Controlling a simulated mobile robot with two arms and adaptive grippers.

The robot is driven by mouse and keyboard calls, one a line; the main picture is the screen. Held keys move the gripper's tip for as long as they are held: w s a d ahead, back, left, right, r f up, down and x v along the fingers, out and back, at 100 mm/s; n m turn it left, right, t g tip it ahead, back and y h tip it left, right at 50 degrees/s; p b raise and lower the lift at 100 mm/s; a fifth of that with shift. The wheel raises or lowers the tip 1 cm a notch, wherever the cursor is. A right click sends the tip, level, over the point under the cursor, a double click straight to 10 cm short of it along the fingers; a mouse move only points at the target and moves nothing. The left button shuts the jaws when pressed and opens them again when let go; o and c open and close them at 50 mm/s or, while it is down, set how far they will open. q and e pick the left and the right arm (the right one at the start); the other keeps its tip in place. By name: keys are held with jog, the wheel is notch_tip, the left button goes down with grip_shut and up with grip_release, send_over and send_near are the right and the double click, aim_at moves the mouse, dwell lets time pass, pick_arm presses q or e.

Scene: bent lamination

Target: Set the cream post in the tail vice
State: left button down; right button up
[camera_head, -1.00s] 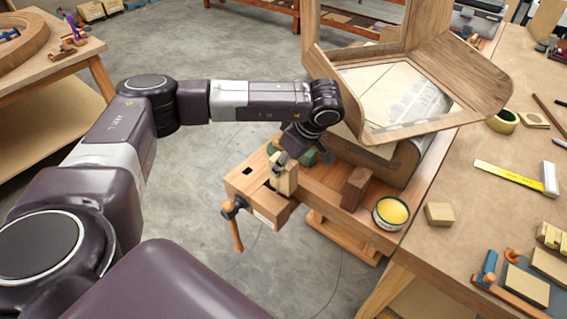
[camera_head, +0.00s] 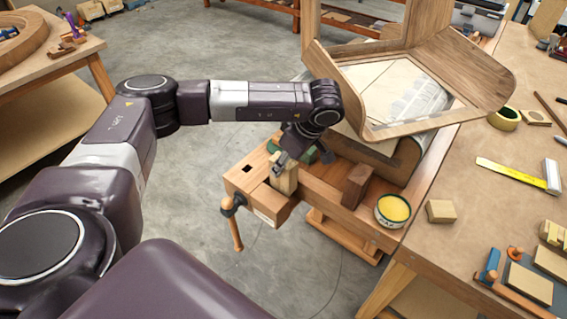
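The cream post (camera_head: 285,181) stands upright at the jaws of the tail vice (camera_head: 262,199), on the near left end of the wooden bench. I cannot tell how deep it sits between the jaws. My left gripper (camera_head: 282,163) is at the top of the post, with its fingers around or against it. The wrist hides part of the fingers, so I cannot tell whether they press on the post. The vice's wooden handle (camera_head: 237,229) hangs down at the front. My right gripper is not in view.
A dark brown block (camera_head: 356,186), a tin of yellow contents (camera_head: 392,210) and a tan block (camera_head: 441,211) sit right of the vice. A green round item (camera_head: 275,147) is behind the gripper. A large bent wood piece (camera_head: 430,85) rises at the back.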

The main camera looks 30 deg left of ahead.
pick_arm(q)
jog(key=shift+f+b, duration=2.3)
jog(key=shift+f, duration=0.15)
dwell(2.1)
jog(key=c, duration=1.4)
grip_release()
jog(key=shift+o, duration=0.4)
jog(key=o, duration=0.4)
jog(key=shift+c, duration=0.2)
jog(key=shift+r+p, duration=2.35)
jog(key=shift+r, duration=1.7)
jog(key=shift+f, duration=0.1)
